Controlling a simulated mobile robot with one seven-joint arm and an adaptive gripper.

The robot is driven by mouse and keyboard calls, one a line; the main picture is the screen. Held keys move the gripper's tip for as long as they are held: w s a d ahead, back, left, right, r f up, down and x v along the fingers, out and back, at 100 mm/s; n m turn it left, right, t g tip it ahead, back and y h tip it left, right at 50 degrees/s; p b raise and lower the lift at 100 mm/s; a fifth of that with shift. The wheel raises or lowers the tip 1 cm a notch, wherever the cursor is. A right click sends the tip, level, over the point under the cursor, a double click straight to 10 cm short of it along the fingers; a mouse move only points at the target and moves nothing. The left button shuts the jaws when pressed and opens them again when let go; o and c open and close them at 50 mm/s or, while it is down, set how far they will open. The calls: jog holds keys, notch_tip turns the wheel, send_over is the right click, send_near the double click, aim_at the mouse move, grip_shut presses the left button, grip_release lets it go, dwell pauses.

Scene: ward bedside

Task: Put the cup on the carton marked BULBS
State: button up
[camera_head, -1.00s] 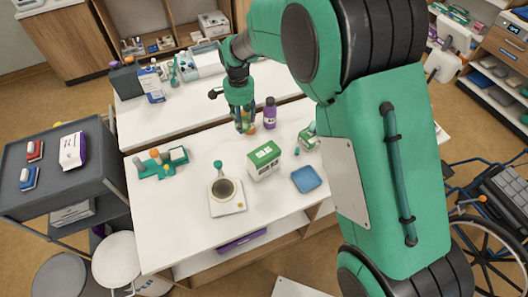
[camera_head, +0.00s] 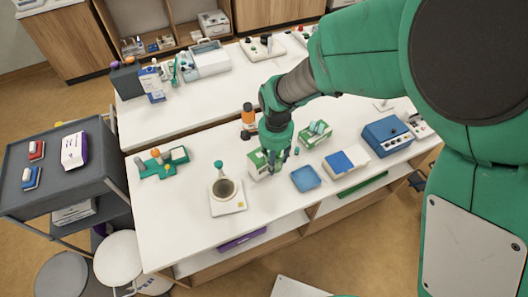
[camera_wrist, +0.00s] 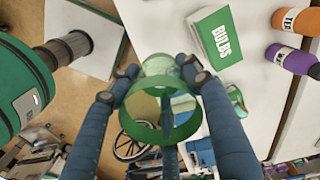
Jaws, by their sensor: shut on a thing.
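My gripper (camera_head: 275,150) is low over the middle of the table in the camera_head view. In the camera_wrist view my gripper (camera_wrist: 160,85) has its fingers closed around a green-rimmed cup (camera_wrist: 178,128), whose inside shows. I cannot make out the cup clearly in the camera_head view, where the gripper covers that spot. The carton marked BULBS (camera_wrist: 215,38), white with a green face, stands apart from the cup, to its upper right in the camera_wrist view. In the camera_head view the carton (camera_head: 256,164) is partly hidden behind the gripper.
A blue tray (camera_head: 306,179) lies right of the carton. A dish on a white scale (camera_head: 228,203) stands to the left. A green and white box (camera_head: 315,133) is at the back right. The front left tabletop is clear.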

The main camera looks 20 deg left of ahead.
aim_at(277, 171)
jog(key=shift+s+d+f, duration=0.1)
jog(key=shift+s+d, duration=0.7)
jog(key=shift+d, duration=0.15)
jog(key=shift+f, duration=2.5)
jog(key=w+a, duration=0.3)
jog(key=w, duration=0.1)
jog(key=w+a+f, duration=0.1)
jog(key=w+a, duration=0.2)
jog(key=w, duration=0.1)
jog(key=w+a+p, duration=0.1)
jog(key=w+a, duration=0.2)
jog(key=w, duration=0.1)
jog(key=shift+w+a+f, duration=0.25)
jog(key=shift+w+a, duration=0.15)
jog(key=shift+f, duration=1.8)
jog(key=shift+f, duration=0.15)
jog(key=o, duration=1.2)
